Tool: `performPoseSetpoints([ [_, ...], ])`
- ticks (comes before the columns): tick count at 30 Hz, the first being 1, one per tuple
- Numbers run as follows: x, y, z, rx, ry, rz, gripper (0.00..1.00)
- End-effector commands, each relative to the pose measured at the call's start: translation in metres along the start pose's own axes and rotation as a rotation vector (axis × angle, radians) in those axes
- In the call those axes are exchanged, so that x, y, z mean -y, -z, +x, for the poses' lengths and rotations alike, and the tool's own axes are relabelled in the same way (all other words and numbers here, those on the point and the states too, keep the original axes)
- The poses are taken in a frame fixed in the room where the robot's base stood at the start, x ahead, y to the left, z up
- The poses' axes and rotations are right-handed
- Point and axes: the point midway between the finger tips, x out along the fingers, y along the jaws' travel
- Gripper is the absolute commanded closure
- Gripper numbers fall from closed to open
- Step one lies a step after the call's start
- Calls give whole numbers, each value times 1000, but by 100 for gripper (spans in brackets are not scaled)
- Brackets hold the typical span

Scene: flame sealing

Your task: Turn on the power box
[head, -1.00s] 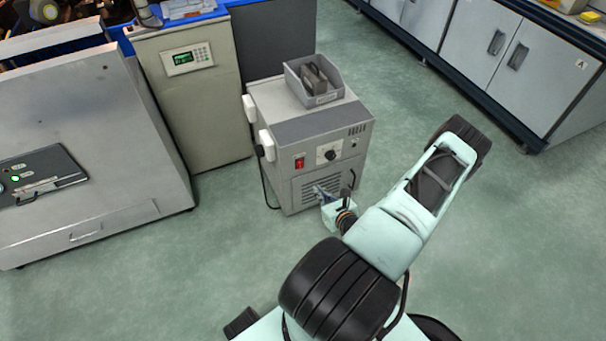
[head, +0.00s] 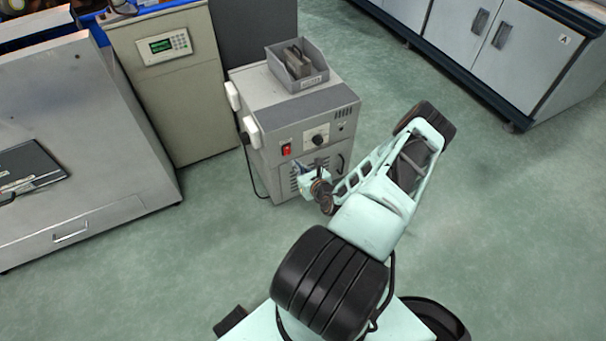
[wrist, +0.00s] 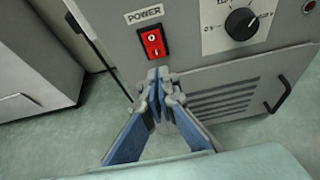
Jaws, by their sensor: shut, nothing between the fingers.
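The power box (head: 290,125) is a grey cabinet standing on the floor in the middle of the head view. Its red power switch (head: 286,149) is on the upper left of the front panel. In the wrist view the red rocker switch (wrist: 153,42) sits under a POWER label (wrist: 144,14). My gripper (wrist: 158,76) is shut and empty, its fingertips just below the switch in the picture. I cannot tell whether they touch the panel. In the head view my gripper (head: 300,168) is in front of the box, below the switch.
A dial (wrist: 241,23) is right of the switch, with vent slots and a black handle (wrist: 280,95) below. A grey bin (head: 304,68) sits on the box. A beige cabinet (head: 170,95) stands at its left. The floor (head: 500,230) at right is clear.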

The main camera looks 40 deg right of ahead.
Motion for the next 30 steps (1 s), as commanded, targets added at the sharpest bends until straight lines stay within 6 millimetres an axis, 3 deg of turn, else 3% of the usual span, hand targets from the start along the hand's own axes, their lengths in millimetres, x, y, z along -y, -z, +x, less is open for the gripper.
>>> performPoseSetpoints([
  [3,0,-2,21,2,1,-1,100],
  [9,0,-9,39,1,0,-1,100],
  [30,1,-12,49,70,2,-1,100],
])
